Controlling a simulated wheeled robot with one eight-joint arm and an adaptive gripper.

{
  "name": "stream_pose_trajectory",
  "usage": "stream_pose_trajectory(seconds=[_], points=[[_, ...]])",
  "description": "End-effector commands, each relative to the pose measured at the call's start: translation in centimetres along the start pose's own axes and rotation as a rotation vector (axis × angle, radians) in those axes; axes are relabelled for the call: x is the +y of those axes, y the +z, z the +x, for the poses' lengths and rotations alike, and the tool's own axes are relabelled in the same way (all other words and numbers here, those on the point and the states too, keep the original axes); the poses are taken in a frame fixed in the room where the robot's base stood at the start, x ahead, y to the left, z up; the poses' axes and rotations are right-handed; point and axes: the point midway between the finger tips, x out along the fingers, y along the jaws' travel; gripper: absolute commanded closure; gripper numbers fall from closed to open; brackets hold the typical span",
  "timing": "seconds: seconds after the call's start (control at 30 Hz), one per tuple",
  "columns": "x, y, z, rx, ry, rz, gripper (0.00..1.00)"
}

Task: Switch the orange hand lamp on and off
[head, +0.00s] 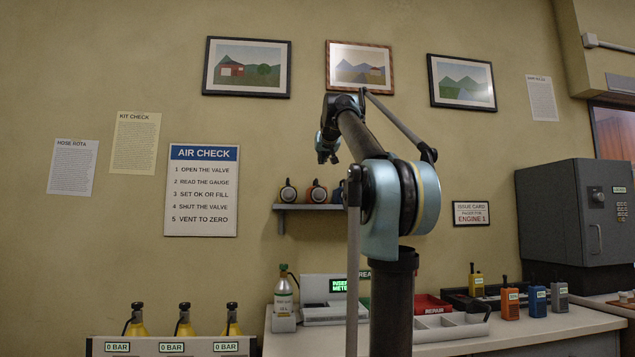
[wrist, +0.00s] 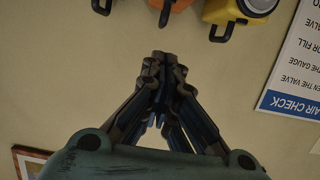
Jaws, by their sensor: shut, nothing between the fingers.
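The orange hand lamp (head: 317,193) stands on a small wall shelf (head: 309,207), in the middle of a row of lamps. In the wrist view, which is upside down, part of the orange lamp (wrist: 171,5) shows at the top edge with a dark loop-shaped piece; the rest is cut off. Its switch cannot be made out. My gripper (head: 327,159) is above the shelf in the head view. In the wrist view my gripper (wrist: 165,62) is shut and empty, its fingertips together, apart from the lamps.
A lamp (head: 288,192) stands left of the orange one; it looks yellow in the wrist view (wrist: 238,10). Another lamp is partly behind my arm. An air check sign (head: 202,190) hangs left of the shelf. A counter (head: 540,323) with radios is below right.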

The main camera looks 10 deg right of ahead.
Motion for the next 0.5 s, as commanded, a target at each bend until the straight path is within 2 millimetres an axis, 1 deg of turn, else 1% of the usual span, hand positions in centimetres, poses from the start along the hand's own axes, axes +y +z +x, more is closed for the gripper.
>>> stream_pose_trajectory(seconds=[0.13, 0.27, 0.37, 0.5], points=[[0.0, 0.0, 0.3, -0.001, 0.0, 0.0, 1.0], [0.0, 0.0, 1.5, -0.001, 0.0, 0.0, 1.0], [0.0, 0.0, 2.9, -0.001, 0.0, 0.0, 1.0], [0.0, 0.0, 5.4, -0.001, 0.0, 0.0, 1.0]])
